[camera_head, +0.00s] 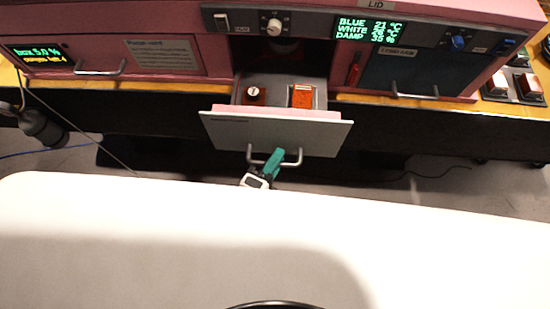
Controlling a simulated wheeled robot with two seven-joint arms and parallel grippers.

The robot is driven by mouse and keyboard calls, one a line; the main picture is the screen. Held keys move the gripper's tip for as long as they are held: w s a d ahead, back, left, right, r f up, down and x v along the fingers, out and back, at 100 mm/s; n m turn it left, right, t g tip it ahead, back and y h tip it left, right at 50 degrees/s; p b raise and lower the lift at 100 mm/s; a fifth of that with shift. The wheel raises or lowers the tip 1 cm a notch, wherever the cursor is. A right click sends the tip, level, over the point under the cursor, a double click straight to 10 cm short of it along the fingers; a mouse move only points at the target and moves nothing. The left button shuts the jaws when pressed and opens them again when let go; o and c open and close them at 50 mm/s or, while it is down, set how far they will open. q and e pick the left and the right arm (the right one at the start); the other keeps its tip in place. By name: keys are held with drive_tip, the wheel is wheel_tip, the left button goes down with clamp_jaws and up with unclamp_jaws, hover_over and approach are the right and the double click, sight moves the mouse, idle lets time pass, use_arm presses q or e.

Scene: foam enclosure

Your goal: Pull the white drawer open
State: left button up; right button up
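The white drawer (315,135) stands pulled out from the middle of the pink cabinet, with its inside showing from above. Its grey handle (297,160) is a bar on the lower front. My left gripper (271,163), teal and white, is at the left half of this handle. Its teal part crosses the bar with no gap showing, and it looks shut on it; the far finger is hidden. A dark orange-topped jar (254,96) and an orange box (302,96) are inside the drawer. My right gripper is out of view.
The pink cabinet (150,15) carries knobs, green displays and two other handles, left (100,71) and right (413,95). Red buttons (528,86) are at the far right. A cable and a dark cylinder (42,128) are at the left. Grey floor shows in front of the cabinet.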

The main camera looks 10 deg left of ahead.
use_arm(q)
drive_tip(key=shift+o, duration=1)
drive_tip(key=p+v, duration=0.2)
drive_tip(key=v, duration=1)
drive_tip(key=shift+p, duration=0.3)
drive_tip(key=shift+f, duration=0.1)
